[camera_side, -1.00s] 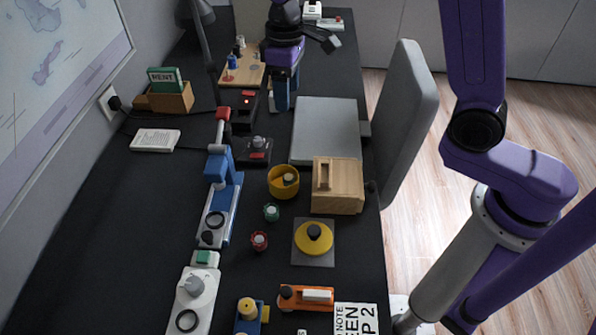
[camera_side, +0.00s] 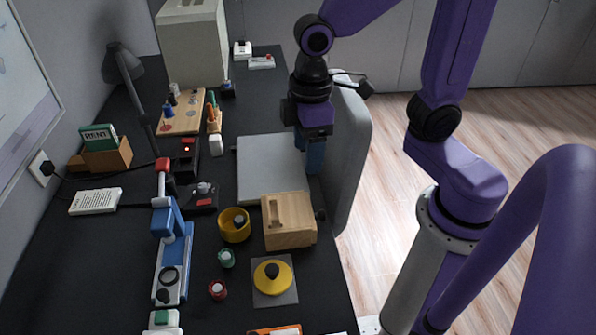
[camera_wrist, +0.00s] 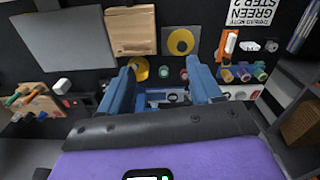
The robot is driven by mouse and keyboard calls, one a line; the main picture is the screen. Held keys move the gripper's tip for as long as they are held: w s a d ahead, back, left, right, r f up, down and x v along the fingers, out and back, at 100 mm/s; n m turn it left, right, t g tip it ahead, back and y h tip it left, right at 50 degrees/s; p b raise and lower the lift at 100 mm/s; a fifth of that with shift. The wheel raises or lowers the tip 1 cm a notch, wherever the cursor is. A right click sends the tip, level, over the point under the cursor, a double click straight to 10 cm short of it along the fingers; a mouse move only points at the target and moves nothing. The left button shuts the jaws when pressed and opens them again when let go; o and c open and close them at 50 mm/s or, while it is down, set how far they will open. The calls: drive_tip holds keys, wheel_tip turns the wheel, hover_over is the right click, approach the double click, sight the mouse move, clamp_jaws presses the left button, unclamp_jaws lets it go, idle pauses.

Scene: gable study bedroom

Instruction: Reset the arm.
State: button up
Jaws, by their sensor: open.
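My gripper (camera_side: 314,165) hangs, pointing down, over the right edge of the grey pad (camera_side: 262,165) in the side view, just left of the grey chair back. Its two blue fingers stand wide apart in the wrist view (camera_wrist: 163,72), with nothing between them. The fingers overlap in the side view, and their exact height above the desk is hard to tell. My arm reaches in from the right, bent above the chair side.
A wooden box (camera_side: 290,240) and a yellow cup (camera_side: 234,232) stand in front of the pad. The chair back (camera_side: 350,155) rises close to my gripper. A desk lamp (camera_side: 128,75) and a large pale box (camera_side: 190,45) stand farther back. Wooden floor at right is open.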

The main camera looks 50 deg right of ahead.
drive_tip(key=s+d+n, duration=0.2)
drive_tip(key=s+d, duration=0.4)
drive_tip(key=s, duration=0.5)
drive_tip(key=shift+s+f, duration=0.15)
drive_tip(key=shift+f, duration=0.15)
idle(1.1)
